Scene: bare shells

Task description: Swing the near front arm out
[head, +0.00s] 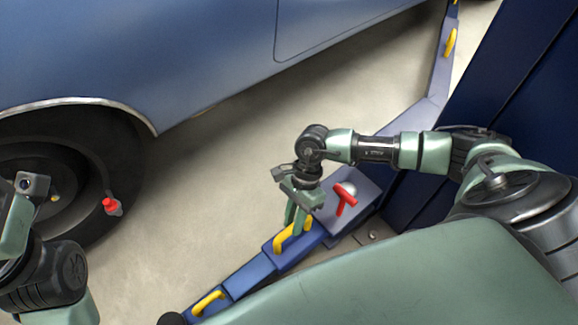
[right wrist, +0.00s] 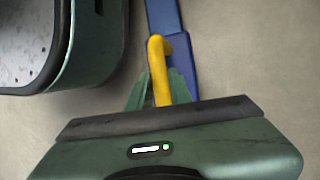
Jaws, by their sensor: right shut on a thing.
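The near front arm is a blue lift arm (head: 252,272) low in the head view, running from its pivot block toward the lower left. It has a yellow handle (head: 281,241) near the pivot and a second yellow handle (head: 208,302) further out. My right gripper (head: 297,222) is shut on the nearer yellow handle from above; the right wrist view shows this handle (right wrist: 158,70) between the green fingers. A red T-handle (head: 345,196) stands on the pivot block just right of the gripper. Of my left arm, only part shows at the left edge; its fingertips are not clear.
A blue car (head: 190,60) stands at upper left with its dark wheel (head: 100,165); a small red-capped item (head: 110,206) is beside the wheel. A dark blue post (head: 510,90) rises at right, another lift arm (head: 436,75) beyond. Bare floor (head: 215,180) lies between arm and car.

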